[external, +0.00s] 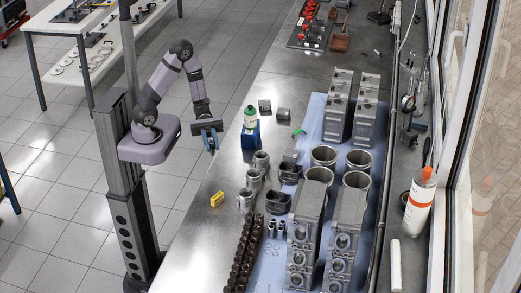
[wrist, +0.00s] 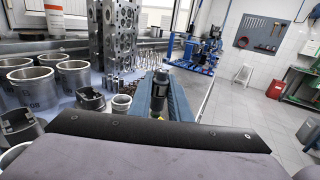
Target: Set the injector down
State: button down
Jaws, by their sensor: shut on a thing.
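My gripper (external: 210,143) hangs in the air in the external view, near the left edge of the grey workbench (external: 205,245). In the wrist view, its two blue fingers (wrist: 159,97) are shut on the injector (wrist: 159,82), a dark, short cylindrical part. It stands out between and beyond the fingers. In the external view the injector is too small to make out at the gripper. A blue mat (external: 313,115) covers part of the bench and bears engine parts.
Metal pistons (external: 253,180), cylinder liners (external: 323,156), cylinder heads (external: 338,105) and a yellow item (external: 217,199) occupy the bench. Bare bench shows around the yellow item.

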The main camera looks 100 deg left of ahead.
notch_tip(320, 180, up, 5)
jog(key=shift+r, duration=0.95)
jog(key=w+a+f+n+t+y+b, duration=0.2)
jog(key=w+a+b, duration=0.1)
jog(key=a, duration=0.5)
jog(key=w+a+f+n+t+y+b, duration=0.1)
jog(key=w+a+n+t+y+b, duration=0.15)
jog(key=a, duration=0.55)
jog(key=w+a+f+n+t+y+b, duration=0.15)
jog(key=w+a+b, duration=0.25)
jog(key=a, duration=0.4)
jog(key=s+a+r+n+t+y+b, duration=0.2)
jog(key=s+a+n+y+b, duration=0.15)
jog(key=a, duration=0.85)
jog(key=s+a+r+n+t+y+b, duration=0.15)
jog(key=a+y+b, duration=0.3)
jog(key=a, duration=0.75)
notch_tip(320, 180, down, 20)
jog(key=shift+d+f+p, duration=0.1)
jog(key=shift+d+p, duration=0.05)
jog(key=shift+p, duration=0.7)
jog(key=shift+f, duration=0.1)
